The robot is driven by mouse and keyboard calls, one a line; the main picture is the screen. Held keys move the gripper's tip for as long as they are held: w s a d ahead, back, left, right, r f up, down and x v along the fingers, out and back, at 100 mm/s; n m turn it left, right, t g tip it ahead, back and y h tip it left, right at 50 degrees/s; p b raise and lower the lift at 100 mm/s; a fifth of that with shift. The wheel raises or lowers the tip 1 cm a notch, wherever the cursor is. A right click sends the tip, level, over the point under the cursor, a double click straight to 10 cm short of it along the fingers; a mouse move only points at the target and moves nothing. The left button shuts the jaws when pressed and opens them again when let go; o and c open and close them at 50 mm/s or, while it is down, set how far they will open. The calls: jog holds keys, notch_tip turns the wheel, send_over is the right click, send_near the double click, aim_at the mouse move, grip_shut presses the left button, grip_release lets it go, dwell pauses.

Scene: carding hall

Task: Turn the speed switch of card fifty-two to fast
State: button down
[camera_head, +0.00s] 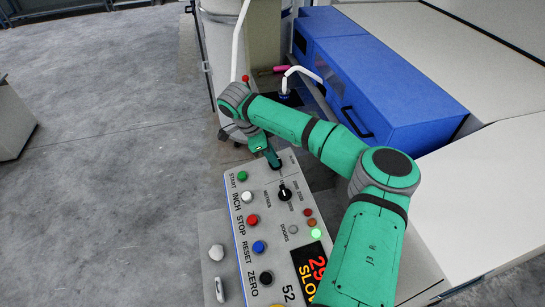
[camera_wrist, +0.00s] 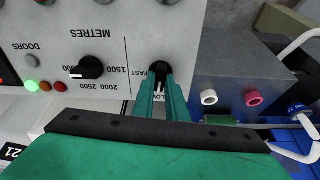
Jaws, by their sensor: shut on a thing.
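The control panel (camera_head: 270,215), marked 52, stands below my green arm. The speed switch, a black knob (camera_wrist: 159,68), shows in the wrist view at the panel's edge, with FAST printed to its left and a partly covered SLOW label at its lower right. My gripper (camera_wrist: 160,80) is shut on this knob, one finger on each side; it also shows in the head view (camera_head: 273,160), where it hides the knob. The fingers cover much of the knob, so its exact pointing is hard to tell. The panel display (camera_head: 310,270) shows yellow letters SLO, partly cut off by my arm.
The black METRES dial (camera_head: 284,191) is close to the switch and also shows in the wrist view (camera_wrist: 87,68). Coloured buttons, such as the red STOP (camera_head: 252,220), line the panel's left edge. A green lamp (camera_head: 316,234) is lit. A blue machine cover (camera_head: 385,90) stands right.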

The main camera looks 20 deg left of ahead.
jog(key=m, duration=0.4)
jog(key=shift+g, duration=0.3)
jog(key=m, duration=0.5)
jog(key=shift+r+g, duration=0.1)
jog(key=shift+g, duration=0.2)
jog(key=m, duration=0.4)
jog(key=shift+w+g, duration=0.1)
jog(key=shift+g, duration=0.2)
jog(key=shift+m, duration=1.9)
jog(key=shift+y, duration=0.3)
jog(key=c, duration=1.8)
grip_release()
jog(key=shift+o, duration=0.2)
jog(key=v, duration=1)
jog(key=shift+w+a+r, duration=0.15)
jog(key=shift+r, duration=0.25)
